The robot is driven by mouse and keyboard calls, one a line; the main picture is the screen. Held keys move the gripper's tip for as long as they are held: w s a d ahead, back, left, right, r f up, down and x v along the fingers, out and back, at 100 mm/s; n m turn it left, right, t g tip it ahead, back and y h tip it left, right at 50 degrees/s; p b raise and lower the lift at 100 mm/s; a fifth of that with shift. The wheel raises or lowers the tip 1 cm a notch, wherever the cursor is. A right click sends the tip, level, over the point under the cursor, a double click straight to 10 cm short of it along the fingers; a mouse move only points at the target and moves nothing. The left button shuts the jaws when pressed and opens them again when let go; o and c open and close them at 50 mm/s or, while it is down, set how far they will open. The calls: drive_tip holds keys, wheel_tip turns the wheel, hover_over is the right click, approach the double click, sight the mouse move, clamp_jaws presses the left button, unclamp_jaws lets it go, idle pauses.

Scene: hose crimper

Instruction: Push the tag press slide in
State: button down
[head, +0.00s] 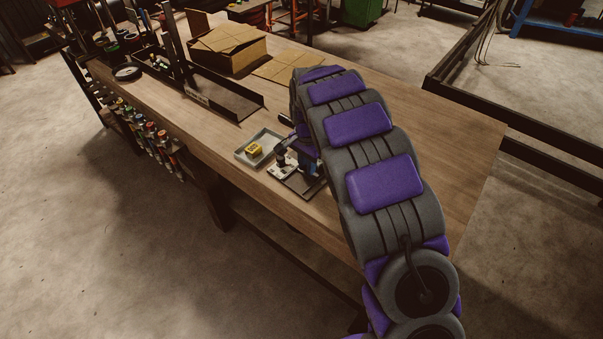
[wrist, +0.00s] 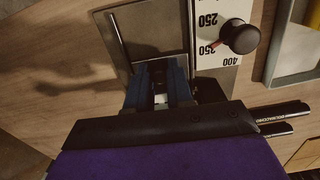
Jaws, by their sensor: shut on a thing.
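The tag press (head: 304,187) sits near the front edge of the wooden bench. A round black knob (wrist: 240,37) with a red base stands over the strip. Which part is the slide, and how far in it sits, I cannot tell. My gripper (wrist: 160,88) is at the plate's near edge, its blue fingers shut on a small pale piece (wrist: 161,99). The fingers mostly hide this piece. In the head view my gripper (head: 308,168) is partly hidden by my arm.
A grey tray (head: 241,156) with a yellow block (head: 253,150) stands left of the press. Dark-handled tools (wrist: 275,120) show at right in the wrist view. A dark metal channel (head: 228,98) and a cardboard box (head: 232,52) stand farther back. The bench's right part (head: 455,130) is clear.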

drive_tip(key=shift+w+d+r, duration=0.1)
drive_tip(key=shift+w+d, duration=0.2)
drive_tip(key=shift+w, duration=0.2)
drive_tip(key=shift+c, duration=1.4)
unclamp_jaws()
drive_tip(key=shift+d+r+p, duration=0.2)
drive_tip(key=shift+r+p, duration=0.7)
drive_tip(key=shift+r, duration=0.45)
drive_tip(key=shift+a+r+p, duration=0.2)
drive_tip(key=shift+r+p, duration=0.15)
drive_tip(key=shift+r, duration=0.3)
drive_tip(key=shift+a+r+p, duration=0.15)
drive_tip(key=shift+r+p, duration=0.15)
drive_tip(key=shift+r, duration=0.35)
drive_tip(key=shift+d+r+p, duration=0.1)
drive_tip(key=shift+r+p, duration=0.7)
drive_tip(key=shift+r, duration=0.95)
